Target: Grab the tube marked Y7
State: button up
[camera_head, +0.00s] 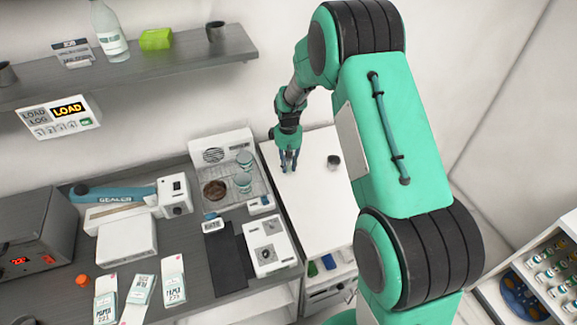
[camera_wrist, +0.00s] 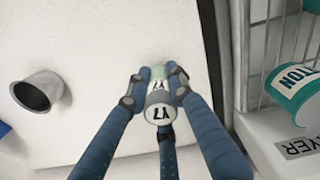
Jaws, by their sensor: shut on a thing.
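The tube marked Y7 (camera_wrist: 159,112) shows in the wrist view as a small white cylinder. Its round end faces the camera with dark Y7 lettering, and a pale green part is behind it. My gripper (camera_wrist: 155,82) has its dark blue fingers closed around the tube. In the head view my gripper (camera_head: 288,164) points down over the white worktop (camera_head: 307,205). The tube cannot be made out there. I cannot tell whether the tube touches the worktop.
A small grey metal cup (camera_head: 333,162) is on the worktop to the right of my gripper. It also shows in the wrist view (camera_wrist: 38,93). A wall shelf (camera_head: 130,68) is above left.

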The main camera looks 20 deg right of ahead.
aim_at(289, 160)
jog(key=shift+r, duration=0.1)
jog(key=shift+r, duration=0.55)
jog(key=shift+s+r+p, duration=0.2)
jog(key=shift+r, duration=0.4)
jog(key=shift+s+r+p, duration=0.15)
jog(key=shift+r, duration=0.45)
jog(key=s, duration=0.5)
jog(key=s+a+r, duration=0.1)
jog(key=s, duration=0.4)
jog(key=s+p, duration=0.1)
jog(key=s, duration=0.4)
jog(key=shift+s+a+r, duration=0.1)
jog(key=shift+a+r, duration=0.05)
jog(key=shift+a, duration=0.1)
